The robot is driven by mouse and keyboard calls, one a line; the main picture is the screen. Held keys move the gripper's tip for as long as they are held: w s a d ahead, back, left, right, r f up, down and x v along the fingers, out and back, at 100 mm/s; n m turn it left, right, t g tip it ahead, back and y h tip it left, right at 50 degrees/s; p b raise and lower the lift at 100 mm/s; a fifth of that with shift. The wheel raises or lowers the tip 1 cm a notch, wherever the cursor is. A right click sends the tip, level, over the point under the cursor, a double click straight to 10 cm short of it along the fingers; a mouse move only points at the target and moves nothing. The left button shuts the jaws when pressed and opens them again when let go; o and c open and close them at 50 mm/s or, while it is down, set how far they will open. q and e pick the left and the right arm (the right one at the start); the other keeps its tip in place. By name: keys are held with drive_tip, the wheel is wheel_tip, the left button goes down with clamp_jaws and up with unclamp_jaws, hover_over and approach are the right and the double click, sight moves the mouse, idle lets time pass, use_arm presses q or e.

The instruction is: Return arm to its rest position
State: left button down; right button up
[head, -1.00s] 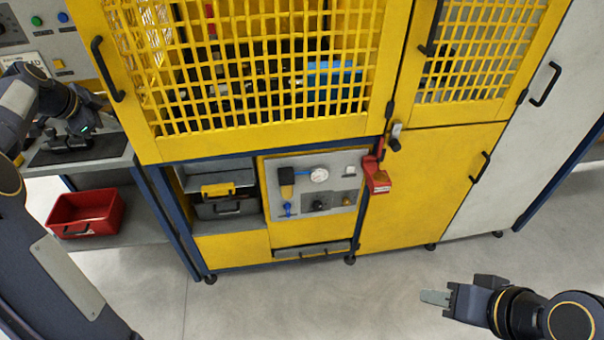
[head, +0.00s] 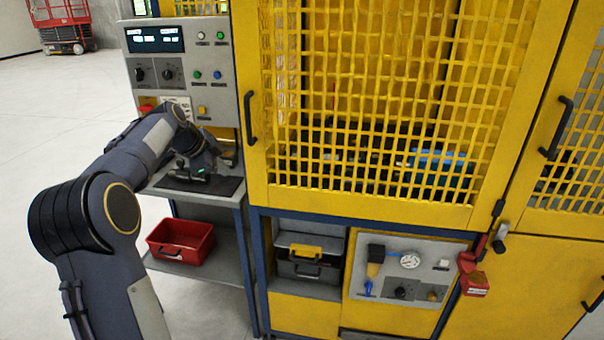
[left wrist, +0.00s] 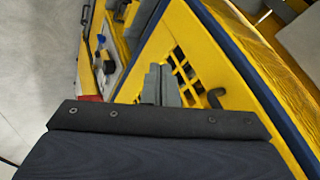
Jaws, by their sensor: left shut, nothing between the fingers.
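My left arm comes in from the left in the head view and bends down at the grey shelf (head: 232,199) with its dark mat (head: 222,187). Its hand is above or at the mat, with a small green light showing; I cannot tell whether it touches. In the left wrist view the fingers of my left gripper (left wrist: 160,84) are together, with nothing between them. The yellow machine's grille door lies beyond them there. My right gripper is outside both current views. No copper tube can be made out.
A yellow cabinet with a mesh door (head: 375,190) stands right of the shelf. A control panel (head: 180,68) rises behind the shelf. A red bin (head: 180,242) sits on the lower shelf. A red lift (head: 62,22) stands far back left. The floor at left is clear.

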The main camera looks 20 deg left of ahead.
use_arm(q)
drive_tip(key=w+a+v, duration=0.1)
drive_tip(key=v, duration=0.6)
drive_tip(key=shift+r+b, duration=0.3)
drive_tip(key=shift+r, duration=0.1)
drive_tip(key=shift+s, duration=0.2)
drive_tip(key=s+d+n+h, duration=0.1)
drive_tip(key=s+d+n, duration=0.4)
drive_tip(key=d, duration=0.5)
drive_tip(key=s+d+f+n, duration=0.4)
drive_tip(key=s+d+f, duration=0.4)
drive_tip(key=s+d, duration=0.2)
drive_tip(key=s+d+f+n+g+h, duration=0.1)
drive_tip(key=s+d+f+n, duration=0.2)
drive_tip(key=s+d+f, duration=0.5)
drive_tip(key=s+d, duration=0.3)
drive_tip(key=s, duration=0.2)
drive_tip(key=shift+f+n+g, duration=0.3)
drive_tip(key=shift+f+n, duration=0.05)
drive_tip(key=shift+n, duration=0.05)
